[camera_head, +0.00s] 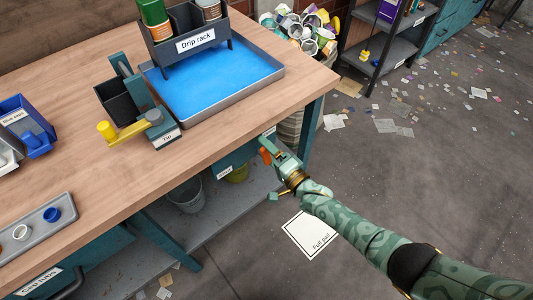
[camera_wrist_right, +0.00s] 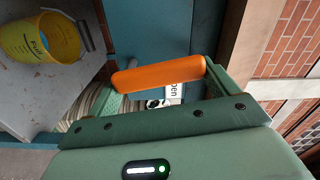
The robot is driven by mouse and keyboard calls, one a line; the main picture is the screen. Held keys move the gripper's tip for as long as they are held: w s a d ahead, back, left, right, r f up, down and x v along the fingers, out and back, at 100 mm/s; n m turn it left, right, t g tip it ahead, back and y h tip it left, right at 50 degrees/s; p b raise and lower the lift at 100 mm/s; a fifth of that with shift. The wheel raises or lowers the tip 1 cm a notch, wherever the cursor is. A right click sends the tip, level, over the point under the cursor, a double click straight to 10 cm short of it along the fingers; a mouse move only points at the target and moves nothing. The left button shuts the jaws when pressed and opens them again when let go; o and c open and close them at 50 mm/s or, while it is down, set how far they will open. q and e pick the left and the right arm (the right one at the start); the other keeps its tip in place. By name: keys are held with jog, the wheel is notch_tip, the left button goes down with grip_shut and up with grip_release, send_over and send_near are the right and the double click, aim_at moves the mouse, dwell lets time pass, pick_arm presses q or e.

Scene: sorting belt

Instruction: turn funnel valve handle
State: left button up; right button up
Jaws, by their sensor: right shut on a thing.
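An orange bar-shaped handle (camera_head: 265,156) shows at the right front side of the workbench, below the top. It also shows in the right wrist view (camera_wrist_right: 150,77), with a white label reading "...pen" (camera_wrist_right: 175,93) close behind it. My right gripper (camera_head: 277,158) is at this handle. In the right wrist view the orange handle spans the space between my green fingers (camera_wrist_right: 160,82), and the gripper is shut on it. No funnel can be made out at the handle. My left gripper is not in view.
The workbench (camera_head: 90,185) carries a blue-bottomed tray (camera_head: 215,85) under a drip rack (camera_head: 195,45), and a device with a yellow lever (camera_head: 128,132). A yellow bucket (camera_wrist_right: 40,38) stands on the lower shelf. Open floor lies to the right, with scattered scraps.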

jog(key=shift+w+d+f+m, duration=0.2)
jog(key=shift+d+m, duration=0.15)
jog(key=shift+m, duration=0.65)
jog(key=o, duration=1.2)
jog(key=shift+s, duration=0.1)
